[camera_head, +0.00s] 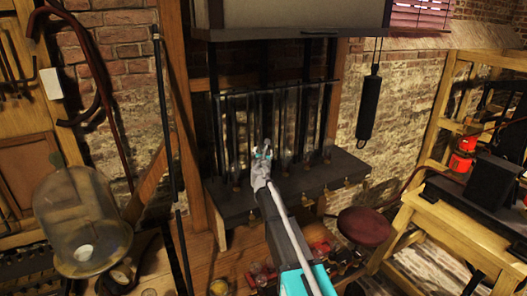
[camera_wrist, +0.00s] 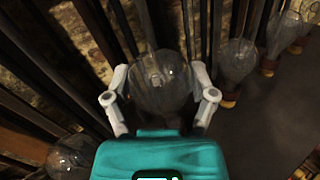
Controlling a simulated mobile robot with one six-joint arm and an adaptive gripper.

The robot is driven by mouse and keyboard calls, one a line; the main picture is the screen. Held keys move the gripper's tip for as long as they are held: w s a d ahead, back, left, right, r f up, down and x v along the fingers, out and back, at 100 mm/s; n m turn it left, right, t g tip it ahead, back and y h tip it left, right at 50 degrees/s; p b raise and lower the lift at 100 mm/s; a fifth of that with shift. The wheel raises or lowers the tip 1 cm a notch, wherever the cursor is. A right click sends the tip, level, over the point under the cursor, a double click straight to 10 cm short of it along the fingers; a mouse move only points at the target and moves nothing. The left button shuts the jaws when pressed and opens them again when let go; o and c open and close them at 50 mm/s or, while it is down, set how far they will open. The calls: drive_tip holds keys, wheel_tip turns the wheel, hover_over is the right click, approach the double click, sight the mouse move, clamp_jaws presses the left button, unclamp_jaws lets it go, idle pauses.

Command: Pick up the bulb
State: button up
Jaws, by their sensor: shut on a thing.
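A clear glass bulb (camera_wrist: 160,72) is between the two fingers of my gripper (camera_wrist: 160,98) in the wrist view. The fingers press on it from both sides, and its lower part is hidden behind the teal gripper body. In the head view my gripper (camera_head: 263,155) reaches up to the row of glass pieces above the dark shelf; the held bulb is too small to make out there. I cannot tell whether the bulb still touches the shelf.
Several similar bulbs, one of them (camera_wrist: 237,62), stand along the dark shelf (camera_head: 325,176) to the right, and another (camera_wrist: 72,157) is at lower left. Dark vertical bars are close behind. A large glass jar (camera_head: 80,215) is at left, a round stool (camera_head: 364,226) at right.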

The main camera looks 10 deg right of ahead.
drive_tip(key=s+r+p, duration=0.7)
drive_tip(key=s, duration=0.5)
drive_tip(key=shift+d+r, duration=0.2)
drive_tip(key=shift+r, duration=0.2)
drive_tip(key=shift+s+f, duration=0.1)
drive_tip(key=shift+f, duration=0.05)
